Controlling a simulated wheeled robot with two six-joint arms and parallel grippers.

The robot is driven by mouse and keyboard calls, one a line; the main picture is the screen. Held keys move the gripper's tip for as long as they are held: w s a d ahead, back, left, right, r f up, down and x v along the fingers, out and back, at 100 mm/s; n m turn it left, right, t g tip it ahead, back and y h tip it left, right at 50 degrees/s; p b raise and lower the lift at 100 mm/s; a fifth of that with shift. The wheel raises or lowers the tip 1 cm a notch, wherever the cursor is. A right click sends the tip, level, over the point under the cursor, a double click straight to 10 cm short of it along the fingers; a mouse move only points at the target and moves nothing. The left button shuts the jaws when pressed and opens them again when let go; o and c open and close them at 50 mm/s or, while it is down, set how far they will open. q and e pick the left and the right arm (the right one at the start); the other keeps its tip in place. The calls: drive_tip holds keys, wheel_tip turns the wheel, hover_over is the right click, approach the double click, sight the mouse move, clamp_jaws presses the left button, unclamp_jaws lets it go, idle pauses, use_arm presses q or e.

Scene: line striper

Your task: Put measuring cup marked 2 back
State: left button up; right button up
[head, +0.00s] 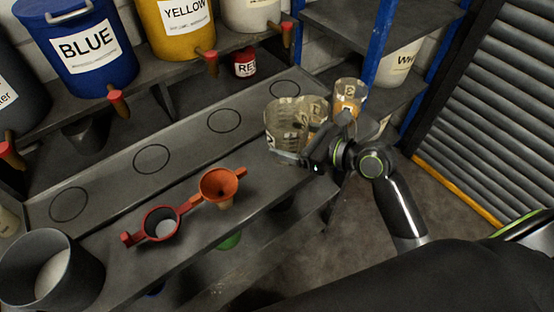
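A clear measuring cup (287,124) with printed markings is at the end of my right arm, over the right end of the bench. My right gripper (309,154) is at its lower right side and appears shut on it; the fingertips are partly hidden. A second clear measuring cup (349,92) with an orange patch shows just behind, to the right. I cannot read a 2 on either cup. Circles are drawn on the bench ledge (187,143), and the circle (285,88) nearest the cups is empty. My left gripper is not in view.
A red-handled strainer (161,224) and an orange funnel (222,185) sit at the bench front. A dark bucket (52,268) stands at lower left. Blue (75,48) and yellow (176,27) drums with taps line the shelf above. Blue shelf posts (378,42) stand at right.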

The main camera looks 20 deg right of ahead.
drive_tip(key=w+a+m+h, duration=0.1)
drive_tip(key=w+a+m+t+h+p, duration=0.1)
drive_tip(key=w, duration=0.1)
drive_tip(key=shift+w+a+f+p, duration=0.15)
drive_tip(key=shift+f+p, duration=0.05)
drive_tip(key=shift+p, duration=0.1)
drive_tip(key=shift+w+a+h, duration=0.2)
drive_tip(key=shift+h, duration=0.1)
drive_tip(key=shift+w+a+f+t, duration=0.1)
drive_tip(key=shift+f+t, duration=0.2)
drive_tip(key=shift+m, duration=0.3)
wheel_tip(320, 180, down, 6)
drive_tip(key=shift+r, duration=0.2)
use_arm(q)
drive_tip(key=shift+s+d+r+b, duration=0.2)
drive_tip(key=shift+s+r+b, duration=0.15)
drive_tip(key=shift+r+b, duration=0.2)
use_arm(e)
drive_tip(key=shift+f, duration=2.1)
drive_tip(key=shift+f, duration=0.15)
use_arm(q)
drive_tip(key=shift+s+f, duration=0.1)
use_arm(e)
drive_tip(key=o, duration=1.2)
